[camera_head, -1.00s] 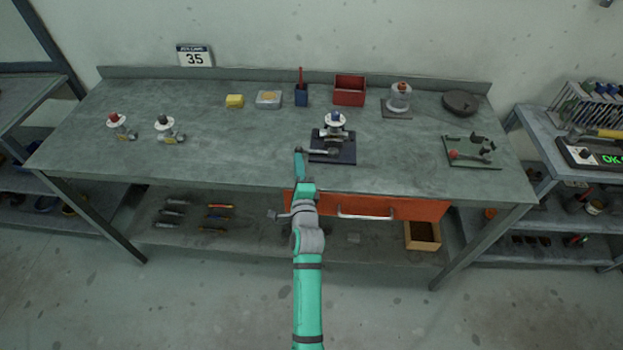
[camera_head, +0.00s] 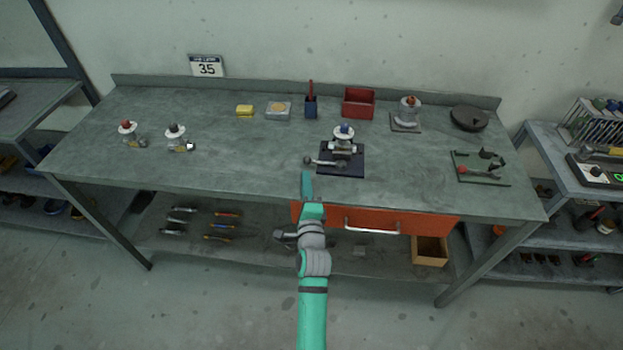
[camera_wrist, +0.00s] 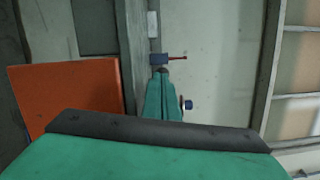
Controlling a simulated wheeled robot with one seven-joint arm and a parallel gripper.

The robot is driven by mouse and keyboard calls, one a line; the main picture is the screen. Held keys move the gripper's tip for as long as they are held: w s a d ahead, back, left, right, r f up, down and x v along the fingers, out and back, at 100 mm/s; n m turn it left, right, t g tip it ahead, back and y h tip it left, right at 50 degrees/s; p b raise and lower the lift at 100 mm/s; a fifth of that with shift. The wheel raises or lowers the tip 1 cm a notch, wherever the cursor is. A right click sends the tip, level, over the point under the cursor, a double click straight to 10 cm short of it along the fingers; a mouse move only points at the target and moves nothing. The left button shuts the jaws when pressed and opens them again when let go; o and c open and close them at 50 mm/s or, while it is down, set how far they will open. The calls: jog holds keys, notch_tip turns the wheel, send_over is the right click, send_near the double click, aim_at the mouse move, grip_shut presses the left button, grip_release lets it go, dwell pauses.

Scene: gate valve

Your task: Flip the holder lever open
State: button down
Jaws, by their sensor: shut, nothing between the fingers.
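A dark holder plate (camera_head: 354,172) lies near the bench's front edge. It bears a valve with a white wheel and blue top (camera_head: 344,131). A grey lever (camera_head: 322,162) with a dark round knob lies low across the holder's front, pointing left. My gripper (camera_head: 306,175) is shut and empty, just in front of and below the knob, apart from it as far as I can tell. In the wrist view the shut green fingers (camera_wrist: 165,95) show, with a small blue knob (camera_wrist: 188,104) beside them; the lever is hidden there.
An orange drawer front (camera_head: 400,220) is below the bench edge, close to my arm. A blue cup (camera_head: 311,107) and red bin (camera_head: 358,104) stand behind. A green fixture (camera_head: 482,180) with a red-knobbed handle is at right.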

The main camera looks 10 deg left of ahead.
jog(key=v, duration=0.7)
jog(key=shift+s, duration=0.4)
